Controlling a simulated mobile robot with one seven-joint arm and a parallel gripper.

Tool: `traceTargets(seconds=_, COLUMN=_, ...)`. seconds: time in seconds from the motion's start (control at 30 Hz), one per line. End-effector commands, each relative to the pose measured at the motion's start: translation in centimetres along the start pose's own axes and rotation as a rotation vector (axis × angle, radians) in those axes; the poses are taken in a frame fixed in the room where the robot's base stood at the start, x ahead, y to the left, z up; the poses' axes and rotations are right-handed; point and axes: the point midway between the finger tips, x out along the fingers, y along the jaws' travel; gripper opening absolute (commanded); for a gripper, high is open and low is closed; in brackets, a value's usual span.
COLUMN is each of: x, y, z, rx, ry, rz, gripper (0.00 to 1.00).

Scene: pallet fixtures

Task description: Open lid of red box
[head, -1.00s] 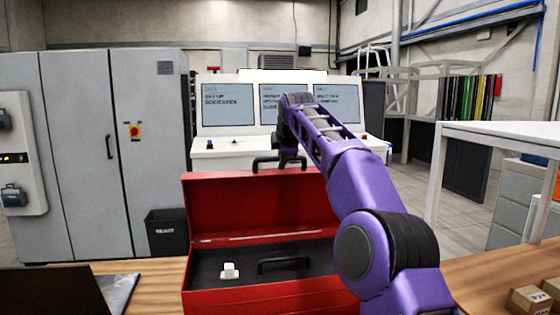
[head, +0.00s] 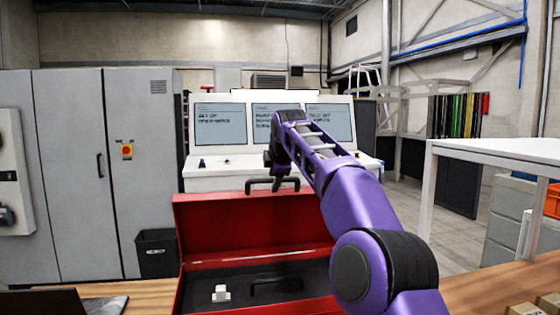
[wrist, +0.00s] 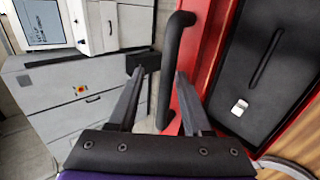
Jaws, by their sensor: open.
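The red box (head: 178,272) stands on the wooden table with its red lid (head: 250,230) raised and standing up at the back. A black handle (head: 272,182) is on the lid's top edge. My gripper (head: 283,168) is at the handle, above the lid. In the wrist view the handle (wrist: 174,60) runs between the two spread fingers of my gripper (wrist: 160,82). I cannot tell whether they touch it. Inside the box are a dark tray with a black handle (head: 276,285) and a small white piece (head: 221,293), which also shows in the wrist view (wrist: 240,107).
The wooden table (head: 140,288) holds a dark flat object (head: 45,302) at left and cardboard boxes (head: 525,309) at right. A console with screens (head: 221,124) and grey cabinets (head: 75,170) stand behind. A white table (head: 500,148) is at right.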

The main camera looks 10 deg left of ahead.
Motion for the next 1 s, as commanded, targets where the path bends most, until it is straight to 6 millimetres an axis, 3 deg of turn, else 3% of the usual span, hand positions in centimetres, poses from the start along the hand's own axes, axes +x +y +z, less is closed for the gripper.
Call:
traceTargets(seconds=0.6, x=-13.9, y=0.1, z=0.0, rx=0.0, ry=-0.002, rz=0.01, gripper=0.49)
traceTargets(seconds=0.8, x=-16.2, y=0.1, z=0.0, rx=0.001, ry=-0.001, rz=0.009, gripper=0.49)
traceTargets(seconds=1.0, x=-16.7, y=0.1, z=0.0, rx=0.0, ry=0.0, rz=0.008, gripper=0.49)
